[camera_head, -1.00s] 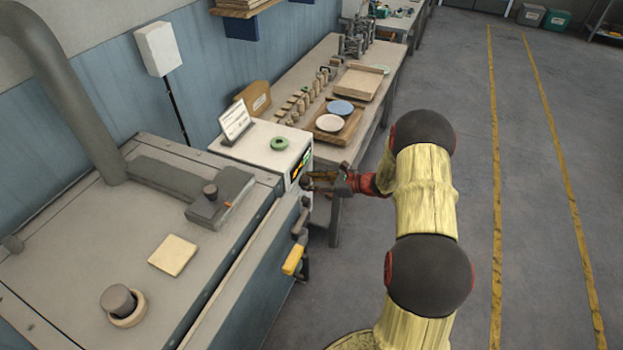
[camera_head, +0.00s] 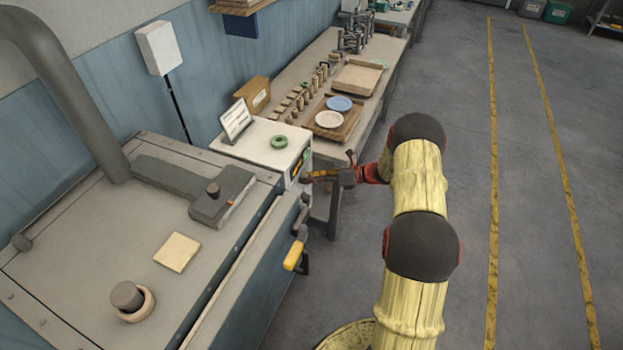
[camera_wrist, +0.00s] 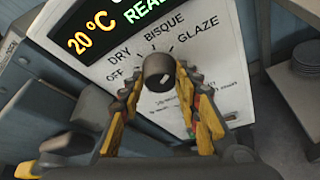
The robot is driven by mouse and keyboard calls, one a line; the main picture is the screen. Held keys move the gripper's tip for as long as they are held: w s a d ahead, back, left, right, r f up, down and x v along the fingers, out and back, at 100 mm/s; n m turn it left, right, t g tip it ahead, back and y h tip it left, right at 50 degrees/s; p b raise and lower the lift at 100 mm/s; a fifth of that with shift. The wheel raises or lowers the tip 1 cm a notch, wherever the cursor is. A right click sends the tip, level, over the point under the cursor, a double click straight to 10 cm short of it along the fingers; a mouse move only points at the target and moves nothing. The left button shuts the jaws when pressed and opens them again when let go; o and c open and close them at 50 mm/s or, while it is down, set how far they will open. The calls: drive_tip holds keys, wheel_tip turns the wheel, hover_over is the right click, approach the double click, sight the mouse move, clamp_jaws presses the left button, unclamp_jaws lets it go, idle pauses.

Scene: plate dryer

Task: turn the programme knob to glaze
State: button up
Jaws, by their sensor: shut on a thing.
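The programme knob (camera_wrist: 158,72) is a dark round knob on the white control panel (camera_wrist: 215,65) in the wrist view. The words OFF, DRY, BISQUE and GLAZE arc around it, with GLAZE (camera_wrist: 198,30) at upper right. A pale mark shows on the knob's face; I cannot tell which word it points to. My gripper (camera_wrist: 158,80) has its yellow fingers on either side of the knob and is shut on it. In the head view my gripper (camera_head: 305,179) reaches the front of the control box (camera_head: 262,150), hiding the knob.
The display (camera_wrist: 110,25) above the knob reads 20 °C. A yellow handle (camera_head: 294,255) sticks out from the kiln-like cabinet (camera_head: 110,230) below the box. A bench (camera_head: 375,118) with plates and small pieces stands behind. The floor at right is clear.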

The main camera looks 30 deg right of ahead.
idle(0.4)
drive_tip(key=o, duration=1)
drive_tip(key=shift+o, duration=0.5)
drive_tip(key=shift+d, duration=0.1)
drive_tip(key=v, duration=1.1)
drive_tip(key=shift+s+d+r, duration=0.15)
drive_tip(key=shift+s+d, duration=0.1)
drive_tip(key=shift+d, duration=0.05)
